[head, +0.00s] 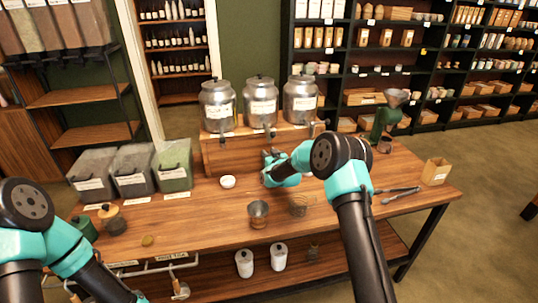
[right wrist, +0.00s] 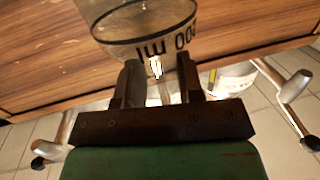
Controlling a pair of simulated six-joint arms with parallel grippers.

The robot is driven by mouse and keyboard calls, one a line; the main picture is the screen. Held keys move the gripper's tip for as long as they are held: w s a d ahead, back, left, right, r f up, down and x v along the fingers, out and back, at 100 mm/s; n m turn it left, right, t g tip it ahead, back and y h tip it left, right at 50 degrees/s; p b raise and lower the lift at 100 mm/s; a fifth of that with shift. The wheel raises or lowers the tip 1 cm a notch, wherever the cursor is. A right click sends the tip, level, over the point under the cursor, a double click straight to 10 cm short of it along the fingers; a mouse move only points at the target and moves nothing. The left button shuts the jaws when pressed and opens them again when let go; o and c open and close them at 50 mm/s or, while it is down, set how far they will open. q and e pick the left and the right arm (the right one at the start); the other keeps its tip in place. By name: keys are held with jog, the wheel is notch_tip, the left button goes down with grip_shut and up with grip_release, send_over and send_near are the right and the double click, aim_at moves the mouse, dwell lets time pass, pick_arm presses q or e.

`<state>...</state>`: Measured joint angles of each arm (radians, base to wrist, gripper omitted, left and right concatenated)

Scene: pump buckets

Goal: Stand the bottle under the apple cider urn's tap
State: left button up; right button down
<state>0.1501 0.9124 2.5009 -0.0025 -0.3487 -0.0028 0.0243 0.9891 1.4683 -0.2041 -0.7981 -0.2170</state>
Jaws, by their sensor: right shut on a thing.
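Three metal urns with white labels stand in a row on a wooden stand (head: 220,157): a left urn (head: 217,112), a middle urn (head: 261,104) and a right urn (head: 299,104). Their label words are too small to read, so I cannot tell which is apple cider. My left gripper is out of view.
Grey bins (head: 130,172) stand left of the stand.

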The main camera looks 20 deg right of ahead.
jog(key=shift+f, duration=0.1)
jog(key=c, duration=0.8)
grip_release()
jog(key=shift+o, duration=0.2)
jog(key=s+d, duration=0.1)
jog(key=s, duration=0.6)
jog(key=shift+s+r, duration=0.2)
jog(key=shift+r, duration=0.1)
